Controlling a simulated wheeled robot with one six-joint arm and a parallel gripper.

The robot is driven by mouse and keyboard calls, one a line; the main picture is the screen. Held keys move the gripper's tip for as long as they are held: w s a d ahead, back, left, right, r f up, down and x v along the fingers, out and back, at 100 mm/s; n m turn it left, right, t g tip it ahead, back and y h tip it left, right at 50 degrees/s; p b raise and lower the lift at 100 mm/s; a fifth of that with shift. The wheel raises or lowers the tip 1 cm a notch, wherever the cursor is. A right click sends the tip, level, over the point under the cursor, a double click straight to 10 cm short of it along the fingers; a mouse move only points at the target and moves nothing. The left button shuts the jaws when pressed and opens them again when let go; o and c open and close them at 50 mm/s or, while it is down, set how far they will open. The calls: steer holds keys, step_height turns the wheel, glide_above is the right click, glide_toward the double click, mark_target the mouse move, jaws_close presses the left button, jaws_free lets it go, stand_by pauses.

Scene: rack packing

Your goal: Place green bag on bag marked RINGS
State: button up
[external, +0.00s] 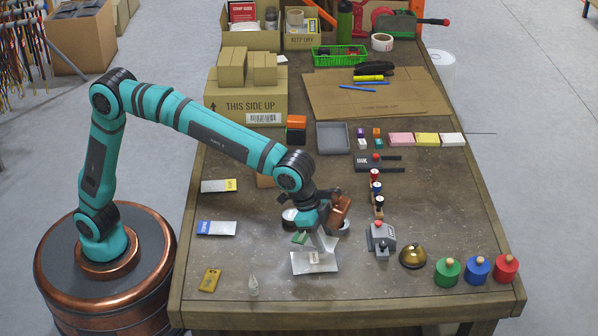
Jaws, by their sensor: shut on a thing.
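My gripper (319,233) points down over the front middle of the table and is shut on the green bag (300,238), whose green top shows at the jaws' left side. A silvery bag (312,266) with a small pale label shows just below the gripper. Its label is too small to read, and I cannot tell whether the held bag touches it. A bag with a blue end (216,228) and a bag with a yellow end (219,186) lie flat on the table to the left. No RINGS marking is readable.
A grey stamp-like device (381,239), a brass bell (412,256) and red, blue and green knobbed pots (477,269) stand to the right. Cartons (247,107) stand farther back.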

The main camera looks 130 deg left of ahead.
mark_target(322, 261)
steer(key=shift+f, duration=2.9)
steer(key=shift+f, duration=0.1)
steer(key=o, duration=1)
steer(key=shift+c, duration=0.2)
steer(key=v, duration=1.2)
steer(key=shift+s, duration=0.1)
